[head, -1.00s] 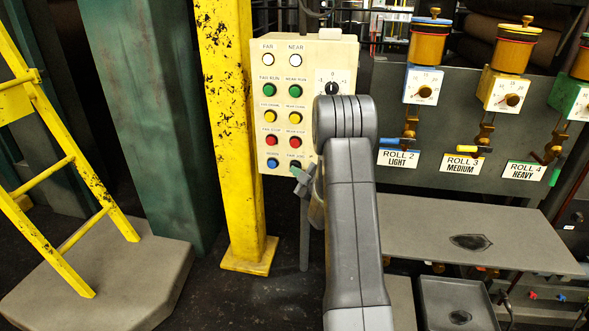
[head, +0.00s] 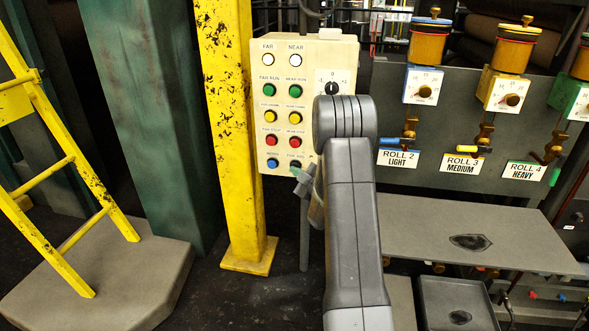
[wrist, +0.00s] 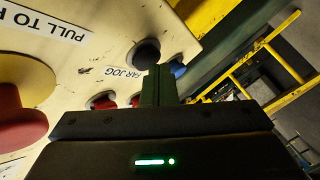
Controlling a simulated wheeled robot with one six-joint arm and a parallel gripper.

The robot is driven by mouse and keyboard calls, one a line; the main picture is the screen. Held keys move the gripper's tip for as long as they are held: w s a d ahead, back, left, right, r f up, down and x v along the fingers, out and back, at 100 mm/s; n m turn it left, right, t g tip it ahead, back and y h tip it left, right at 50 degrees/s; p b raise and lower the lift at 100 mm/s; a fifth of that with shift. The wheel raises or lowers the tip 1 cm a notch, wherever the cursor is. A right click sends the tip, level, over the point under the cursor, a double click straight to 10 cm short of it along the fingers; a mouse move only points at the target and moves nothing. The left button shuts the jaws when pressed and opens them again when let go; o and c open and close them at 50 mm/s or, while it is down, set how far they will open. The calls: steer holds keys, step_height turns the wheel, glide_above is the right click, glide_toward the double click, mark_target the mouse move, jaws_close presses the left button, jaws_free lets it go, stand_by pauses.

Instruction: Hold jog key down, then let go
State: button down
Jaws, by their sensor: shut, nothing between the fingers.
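A cream control panel (head: 325,62) with columns of coloured buttons is fixed beside a yellow post. In the head view the bottom key of the panel's right column (head: 295,164) sits just above my gripper (head: 301,176). My gripper is shut and empty. In the wrist view its fingertips (wrist: 158,72) overlap the lower edge of the black key. I cannot tell whether they touch it. My arm hides the panel's lower right part in the head view.
A blue button (wrist: 179,68) and red buttons (wrist: 104,100) lie close to the fingers. A large red knob (wrist: 20,105) is at the wrist view's left. The yellow post (head: 235,130) stands left of the panel. A grey shelf (head: 440,225) is right of my arm.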

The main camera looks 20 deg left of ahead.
steer(key=shift+s, duration=0.15)
stand_by(0.8)
steer(key=shift+s+d+b, duration=0.2)
steer(key=shift+s+b, duration=0.45)
steer(key=shift+s, duration=0.2)
steer(key=s+b, duration=0.1)
steer(key=s, duration=0.1)
steer(key=s+d+b, duration=0.1)
steer(key=s, duration=0.1)
steer(key=shift+s+d+b, duration=0.1)
steer(key=shift+s+b, duration=0.25)
steer(key=p, duration=0.1)
steer(key=w+p, duration=0.2)
steer(key=shift+w+a+r, duration=0.1)
steer(key=shift+a+r, duration=0.15)
steer(key=shift+a, duration=0.05)
